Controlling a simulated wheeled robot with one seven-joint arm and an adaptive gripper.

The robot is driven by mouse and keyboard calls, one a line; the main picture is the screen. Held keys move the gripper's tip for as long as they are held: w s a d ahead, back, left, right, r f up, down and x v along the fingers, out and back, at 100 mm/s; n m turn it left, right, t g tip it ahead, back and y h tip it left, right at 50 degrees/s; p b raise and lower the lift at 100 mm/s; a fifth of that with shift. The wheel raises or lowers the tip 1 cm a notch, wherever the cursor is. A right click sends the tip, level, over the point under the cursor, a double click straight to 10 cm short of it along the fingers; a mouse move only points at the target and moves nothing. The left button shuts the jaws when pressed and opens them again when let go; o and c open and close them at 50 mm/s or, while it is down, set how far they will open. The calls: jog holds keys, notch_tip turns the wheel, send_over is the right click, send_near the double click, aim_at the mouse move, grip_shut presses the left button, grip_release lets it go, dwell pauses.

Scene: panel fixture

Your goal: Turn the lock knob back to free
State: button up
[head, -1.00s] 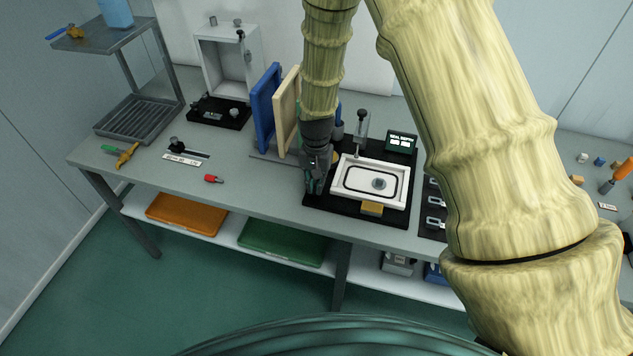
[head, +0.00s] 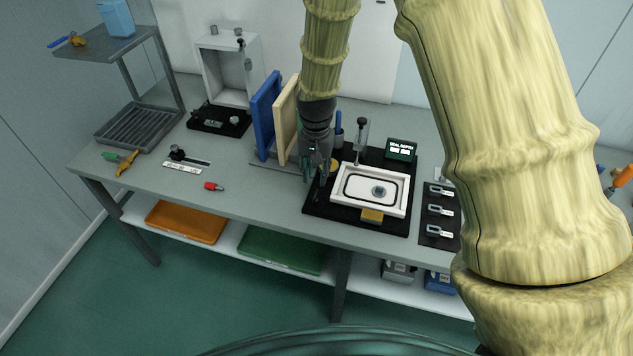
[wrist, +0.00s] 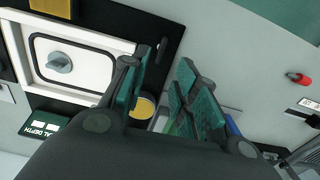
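A round grey knob (head: 380,191) sits on the white framed panel (head: 402,208), inside a black oval outline. The knob also shows in the wrist view (wrist: 59,62), with a raised grip across its top. No marking tells me its lock or free position. My gripper (head: 314,170) is over the left edge of the panel's black base, left of the knob and apart from it. In the wrist view my gripper (wrist: 165,75) has its fingers spread with nothing between them.
A blue board (head: 264,115) and a cream board (head: 286,120) stand upright just left of my gripper. A clear upright tool and a seal depth display (head: 402,149) stand behind the panel. A red-tipped piece (head: 213,186) lies on the open bench to the left.

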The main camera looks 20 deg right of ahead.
jog(key=shift+r, duration=2.15)
